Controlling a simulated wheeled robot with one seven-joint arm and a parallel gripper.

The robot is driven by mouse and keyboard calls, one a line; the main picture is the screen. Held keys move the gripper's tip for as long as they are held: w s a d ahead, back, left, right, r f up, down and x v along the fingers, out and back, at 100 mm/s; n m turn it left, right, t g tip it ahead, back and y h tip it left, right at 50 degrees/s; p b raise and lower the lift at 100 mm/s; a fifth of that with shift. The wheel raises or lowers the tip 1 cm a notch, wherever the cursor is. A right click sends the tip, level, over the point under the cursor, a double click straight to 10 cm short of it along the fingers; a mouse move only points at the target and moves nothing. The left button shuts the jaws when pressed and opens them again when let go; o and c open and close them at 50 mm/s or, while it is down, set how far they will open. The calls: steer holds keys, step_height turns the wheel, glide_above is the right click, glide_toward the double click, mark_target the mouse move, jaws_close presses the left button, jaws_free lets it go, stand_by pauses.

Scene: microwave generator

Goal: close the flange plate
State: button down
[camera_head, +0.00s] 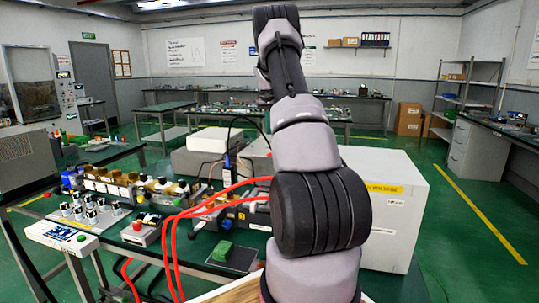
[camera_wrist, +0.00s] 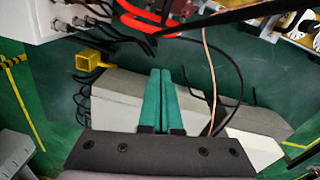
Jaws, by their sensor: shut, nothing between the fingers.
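My gripper (camera_wrist: 160,74) shows in the wrist view as two teal fingers pressed side by side, shut and empty. A small yellow square, open-framed part (camera_wrist: 89,61) lies up and left of the fingertips, apart from them, beside a white box. I cannot tell whether it belongs to the flange plate. In the head view my arm covers the middle of the bench, and my gripper is not visible there. A row of brass-coloured and dark parts (camera_head: 125,187) stands on the bench at the left. I cannot pick out the flange plate with certainty in either view.
Red hoses (camera_head: 176,240) and black cables cross the bench in front. A white box (camera_head: 400,200) stands behind my arm at the right. A white control unit (camera_head: 62,236) sits at the left edge. In the wrist view, black cables (camera_wrist: 232,75) hang right of the fingers.

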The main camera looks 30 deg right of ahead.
mark_target(268, 169)
steer(key=s+a+f, duration=0.2)
steer(key=s+f, duration=0.1)
steer(key=f, duration=0.7)
steer(key=shift+s, duration=0.2)
steer(key=shift+a, duration=0.15)
